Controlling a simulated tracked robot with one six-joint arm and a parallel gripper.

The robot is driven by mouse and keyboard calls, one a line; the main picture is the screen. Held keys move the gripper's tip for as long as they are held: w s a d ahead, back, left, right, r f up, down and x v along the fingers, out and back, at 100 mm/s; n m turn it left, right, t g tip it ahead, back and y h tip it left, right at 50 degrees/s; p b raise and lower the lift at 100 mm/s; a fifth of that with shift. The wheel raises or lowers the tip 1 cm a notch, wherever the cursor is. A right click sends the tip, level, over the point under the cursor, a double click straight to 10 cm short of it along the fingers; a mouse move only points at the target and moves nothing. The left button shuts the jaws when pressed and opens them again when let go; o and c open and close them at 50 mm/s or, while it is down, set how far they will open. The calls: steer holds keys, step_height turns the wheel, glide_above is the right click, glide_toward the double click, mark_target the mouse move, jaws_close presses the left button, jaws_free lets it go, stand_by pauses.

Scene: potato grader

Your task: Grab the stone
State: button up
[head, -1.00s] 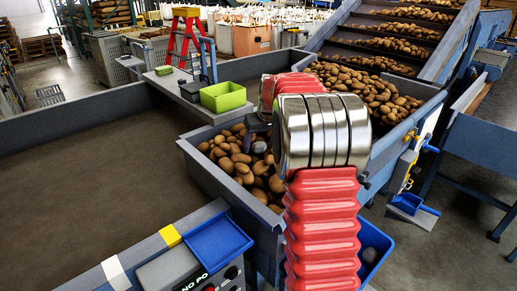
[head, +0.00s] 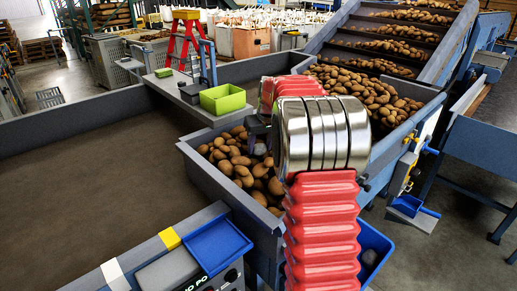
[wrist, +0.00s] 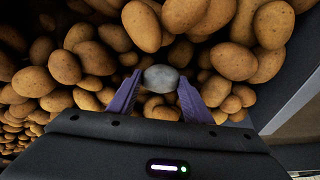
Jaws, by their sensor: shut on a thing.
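The stone (wrist: 161,78) is pale grey and rounded, and it shows in the wrist view between the two purple fingers of my gripper (wrist: 154,92). The fingers are shut on its left and right sides. Brown potatoes (wrist: 237,61) lie all around and below it; I cannot tell whether the stone still touches them. In the head view my gripper is mostly hidden behind my own arm, above the potatoes (head: 231,165) in the hopper. A small grey patch beside the arm may be the stone, but it is too small to be sure.
The hopper's grey wall (head: 213,194) runs along the front left. A wide brown belt (head: 90,165) lies to the left. A green bin (head: 223,98) and a blue tray (head: 217,244) sit near the hopper. A blue bin (head: 374,250) stands at front right, partly behind my arm.

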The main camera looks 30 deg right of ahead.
mark_target(260, 146)
step_height(260, 146, up, 9)
steer(key=shift+r, duration=0.15)
steer(key=shift+c, duration=0.2)
steer(key=shift+r, duration=0.3)
steer(key=shift+s, duration=0.15)
